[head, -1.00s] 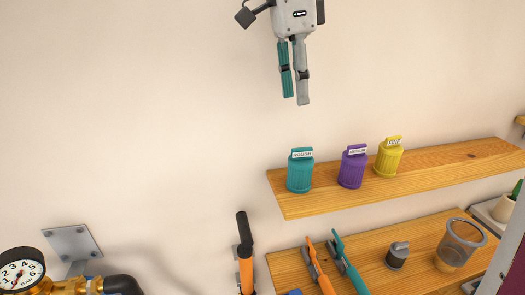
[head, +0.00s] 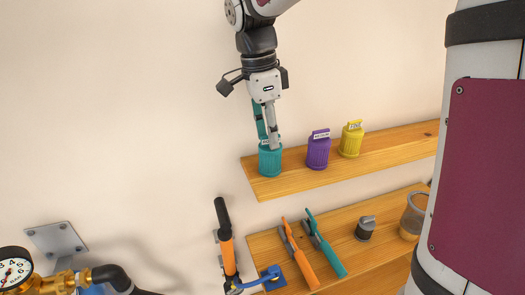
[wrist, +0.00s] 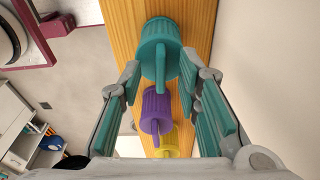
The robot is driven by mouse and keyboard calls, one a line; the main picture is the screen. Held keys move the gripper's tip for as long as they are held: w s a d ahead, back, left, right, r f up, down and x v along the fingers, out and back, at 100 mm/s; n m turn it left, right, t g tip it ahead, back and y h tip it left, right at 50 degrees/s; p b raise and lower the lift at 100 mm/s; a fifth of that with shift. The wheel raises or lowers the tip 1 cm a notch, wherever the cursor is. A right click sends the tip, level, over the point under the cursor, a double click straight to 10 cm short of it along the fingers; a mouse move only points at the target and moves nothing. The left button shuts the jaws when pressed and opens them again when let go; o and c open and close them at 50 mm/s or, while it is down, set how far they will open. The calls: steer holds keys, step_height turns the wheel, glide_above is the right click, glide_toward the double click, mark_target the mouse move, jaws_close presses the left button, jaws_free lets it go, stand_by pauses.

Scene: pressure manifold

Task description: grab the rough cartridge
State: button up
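The rough cartridge (head: 270,162) is teal and ribbed, and it stands upright at the left end of the upper wooden shelf. Its label is mostly hidden behind a finger in the head view. In the wrist view the rough cartridge (wrist: 157,50) shows its round top and raised grip tab. My gripper (head: 268,143) points down at the cartridge's top. In the wrist view my gripper (wrist: 164,78) is open, its teal-padded fingers on either side of the tab, with gaps visible. I cannot tell whether a finger touches the cartridge.
A purple cartridge (head: 318,150) and a yellow cartridge (head: 351,139) stand to the right on the upper shelf (head: 400,144). The lower shelf (head: 390,205) holds pliers (head: 325,245), a small grey-topped item (head: 365,228) and a mesh cup. A pressure gauge (head: 14,268) is at lower left.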

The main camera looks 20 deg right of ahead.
jaws_close()
stand_by(0.3)
